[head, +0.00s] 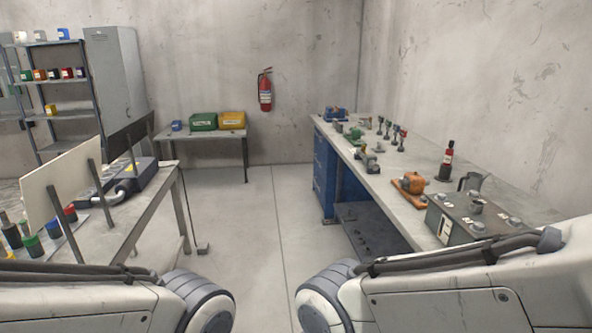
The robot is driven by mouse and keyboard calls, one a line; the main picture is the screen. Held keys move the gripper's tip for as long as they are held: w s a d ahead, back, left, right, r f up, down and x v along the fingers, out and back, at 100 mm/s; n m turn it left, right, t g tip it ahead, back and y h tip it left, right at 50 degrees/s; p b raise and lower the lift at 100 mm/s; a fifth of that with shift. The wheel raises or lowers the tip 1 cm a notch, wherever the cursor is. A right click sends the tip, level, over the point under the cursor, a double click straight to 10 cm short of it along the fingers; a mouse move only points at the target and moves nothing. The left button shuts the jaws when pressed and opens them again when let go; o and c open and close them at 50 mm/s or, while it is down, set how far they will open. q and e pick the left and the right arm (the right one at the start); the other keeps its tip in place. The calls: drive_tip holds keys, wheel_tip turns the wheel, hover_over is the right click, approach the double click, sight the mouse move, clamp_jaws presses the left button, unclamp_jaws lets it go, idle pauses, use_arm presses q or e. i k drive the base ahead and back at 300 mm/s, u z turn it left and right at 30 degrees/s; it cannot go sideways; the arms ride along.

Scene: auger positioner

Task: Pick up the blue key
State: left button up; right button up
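I cannot make out a blue key anywhere in the head view. Small items on the benches are too far off to tell apart. My two arms come in low at the left and right edges, and their grippers are outside the picture.
A workbench (405,212) with tools and an orange device (412,182) runs along the right wall. Another table (150,208) stands at left. A far table (190,135) holds a green bin (204,122) and a yellow bin (232,119). The floor (262,215) between is clear.

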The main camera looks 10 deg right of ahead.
sight(396, 127)
drive_tip(key=i, duration=3.45)
drive_tip(key=z, duration=3.05)
